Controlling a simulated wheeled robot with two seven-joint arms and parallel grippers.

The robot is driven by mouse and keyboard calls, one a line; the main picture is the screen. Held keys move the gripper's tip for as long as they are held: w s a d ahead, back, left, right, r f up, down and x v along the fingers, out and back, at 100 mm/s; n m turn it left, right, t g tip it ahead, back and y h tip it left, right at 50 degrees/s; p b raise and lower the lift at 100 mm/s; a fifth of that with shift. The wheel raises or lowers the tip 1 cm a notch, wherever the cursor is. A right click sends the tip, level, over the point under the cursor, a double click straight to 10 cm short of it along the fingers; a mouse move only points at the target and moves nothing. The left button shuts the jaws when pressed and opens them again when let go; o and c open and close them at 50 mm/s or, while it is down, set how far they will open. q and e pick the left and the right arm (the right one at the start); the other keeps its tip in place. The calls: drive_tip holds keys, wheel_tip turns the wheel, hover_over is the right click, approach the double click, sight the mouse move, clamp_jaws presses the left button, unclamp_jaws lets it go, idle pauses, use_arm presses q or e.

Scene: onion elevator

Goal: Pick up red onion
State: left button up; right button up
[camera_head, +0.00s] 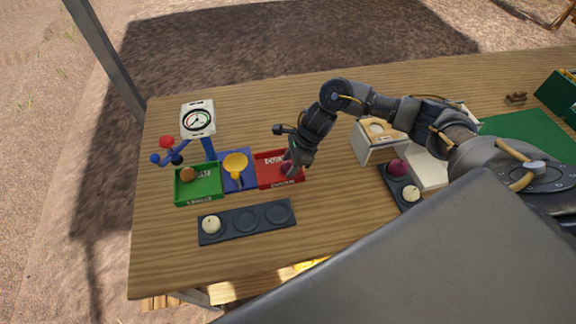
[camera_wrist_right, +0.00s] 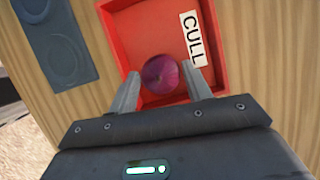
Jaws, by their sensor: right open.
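A red onion (camera_wrist_right: 162,75) lies in the red tray (camera_wrist_right: 122,28) marked CULL. In the head view the onion (camera_head: 287,167) shows partly behind my right gripper (camera_head: 291,165). My right gripper reaches down over the red tray. In the wrist view its fingers (camera_wrist_right: 163,90) are open, one on each side of the onion. I cannot tell whether they touch it. A second red onion (camera_head: 397,168) sits in the dark holder on the right, beside a white onion (camera_head: 411,194). My left gripper is not in view.
A dial scale (camera_head: 197,119) stands behind. A dark three-place holder (camera_head: 246,231) with a white onion lies in front. Bare wood surrounds them.

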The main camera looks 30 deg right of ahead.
drive_tip(key=c, duration=0.6)
